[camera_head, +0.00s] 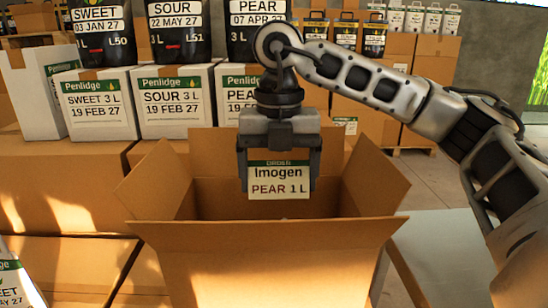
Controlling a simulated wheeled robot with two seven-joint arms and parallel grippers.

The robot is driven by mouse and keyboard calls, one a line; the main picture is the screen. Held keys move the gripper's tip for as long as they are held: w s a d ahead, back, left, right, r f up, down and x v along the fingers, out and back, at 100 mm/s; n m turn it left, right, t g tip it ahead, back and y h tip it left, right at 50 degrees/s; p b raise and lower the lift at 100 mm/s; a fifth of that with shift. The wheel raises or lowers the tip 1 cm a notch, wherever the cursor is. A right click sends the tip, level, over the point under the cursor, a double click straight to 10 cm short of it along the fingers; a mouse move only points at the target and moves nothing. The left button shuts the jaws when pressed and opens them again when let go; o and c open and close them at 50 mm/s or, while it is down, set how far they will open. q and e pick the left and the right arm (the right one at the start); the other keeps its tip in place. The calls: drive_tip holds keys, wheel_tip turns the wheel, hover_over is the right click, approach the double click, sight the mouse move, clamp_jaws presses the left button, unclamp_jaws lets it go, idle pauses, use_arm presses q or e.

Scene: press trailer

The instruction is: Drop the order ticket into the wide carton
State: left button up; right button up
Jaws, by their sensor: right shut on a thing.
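The order ticket (279,180) is a small card reading "ORDER Imogen PEAR 1 L" with a green top strip. My right gripper (279,172) is shut on the ticket's upper part and holds it upright, facing me. The wide carton (266,262) is open, with its flaps spread outward, in the lower middle of the head view. The ticket hangs in front of the carton's back flap, over its opening. The carton's floor is hidden behind its front wall. My left gripper is not in view.
White Penlidge boxes (97,105) stand on brown cartons (60,185) behind and left. Dark labelled pouches (178,32) stand above them. More stacked cartons (435,60) are at the back right. A grey surface (445,255) lies right of the carton.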

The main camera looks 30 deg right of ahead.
sight(278, 191)
drive_tip(key=shift+f, duration=1.65)
drive_tip(key=o, duration=0.8)
drive_tip(key=shift+w, duration=0.1)
drive_tip(key=shift+c, duration=0.2)
drive_tip(key=shift+r, duration=0.1)
wheel_tip(278, 191, up, 16)
